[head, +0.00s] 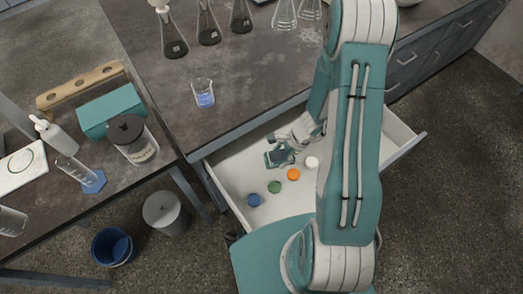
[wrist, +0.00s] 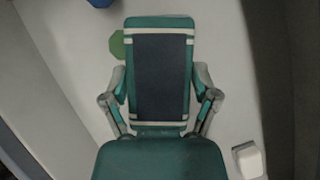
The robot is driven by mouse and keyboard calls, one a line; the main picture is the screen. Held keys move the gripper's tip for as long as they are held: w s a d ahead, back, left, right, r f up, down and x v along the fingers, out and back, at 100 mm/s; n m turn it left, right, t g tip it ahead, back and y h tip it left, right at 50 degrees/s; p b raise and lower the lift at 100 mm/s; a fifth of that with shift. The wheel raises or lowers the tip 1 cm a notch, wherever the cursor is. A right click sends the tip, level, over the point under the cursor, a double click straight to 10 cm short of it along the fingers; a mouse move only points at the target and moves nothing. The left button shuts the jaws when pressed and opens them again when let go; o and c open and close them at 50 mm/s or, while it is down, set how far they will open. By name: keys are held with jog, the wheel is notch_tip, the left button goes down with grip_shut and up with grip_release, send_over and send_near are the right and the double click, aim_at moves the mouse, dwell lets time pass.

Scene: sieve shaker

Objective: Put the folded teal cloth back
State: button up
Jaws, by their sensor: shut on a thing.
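The folded teal cloth (wrist: 160,72), with a dark middle panel and pale bands, lies between the two fingers of my gripper (wrist: 161,100) in the wrist view. My gripper is shut on its sides. In the head view my gripper (head: 283,153) and the cloth (head: 276,158) are over the inside of an open white drawer (head: 234,178). I cannot tell whether the cloth touches the drawer floor.
A beaker (head: 203,93) stands on the bench above. A teal box (head: 111,109) and jar (head: 132,139) stand on the left bench.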

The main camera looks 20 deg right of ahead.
send_over(258, 156)
jog(key=d, duration=0.2)
jog(key=f, duration=0.7)
jog(key=shift+s+f, duration=0.15)
jog(key=shift+s, duration=0.25)
jog(key=shift+w+a+f, duration=0.1)
jog(key=shift+w+f, duration=0.05)
jog(key=shift+f, duration=0.8)
jog(key=shift+w+a+f, duration=0.1)
jog(key=shift+w+f, duration=0.05)
jog(key=shift+f, duration=0.8)
jog(key=shift+d, duration=0.1)
jog(key=o, duration=1)
jog(key=shift+c, duration=0.2)
jog(key=shift+r, duration=0.1)
jog(key=v, duration=1.2)
